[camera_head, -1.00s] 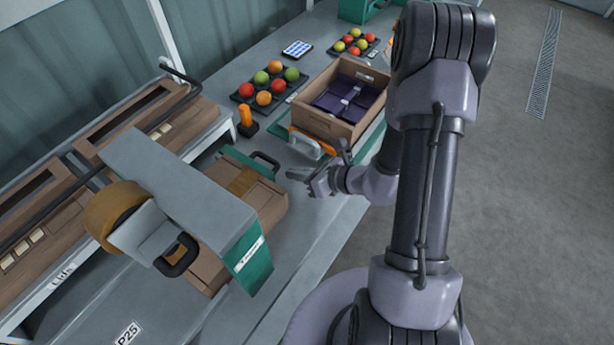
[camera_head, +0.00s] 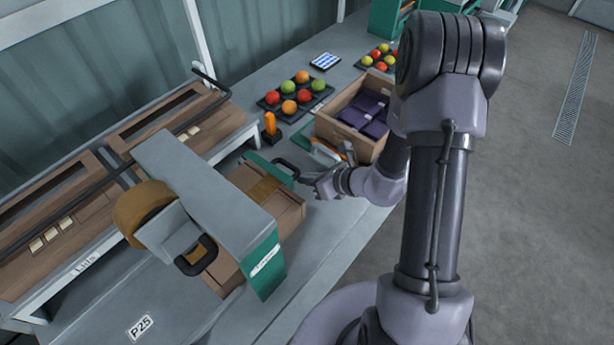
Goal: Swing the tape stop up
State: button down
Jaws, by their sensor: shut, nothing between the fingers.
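A green bar (camera_head: 267,170) with a black loop handle (camera_head: 287,166) lies low across the far end of the taping machine, against a brown carton; it looks like the tape stop. My gripper (camera_head: 304,181) is shut and empty, at the right end of the black handle. Whether its fingers touch the handle is too small to tell. The taping machine's grey beam (camera_head: 205,185) and green end post (camera_head: 265,268) stand over the carton (camera_head: 285,208). A brown tape roll (camera_head: 140,208) sits at the beam's left side.
Bare bench lies in front.

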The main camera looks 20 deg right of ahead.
jog(key=w+a+r+g+h+p, duration=0.1)
jog(key=w+r+g+p, duration=0.1)
jog(key=r+p, duration=0.6)
jog(key=w+a+r+g+h+p, duration=0.2)
jog(key=r+p, duration=0.2)
jog(key=p, duration=0.7)
jog(key=w+a+r+p, duration=0.4)
jog(key=w+a+p, duration=0.1)
jog(key=w+p, duration=0.4)
jog(key=shift+a+r+p, duration=0.3)
jog(key=shift+a+p, duration=0.1)
jog(key=shift+p, duration=0.2)
jog(key=shift+a, duration=0.1)
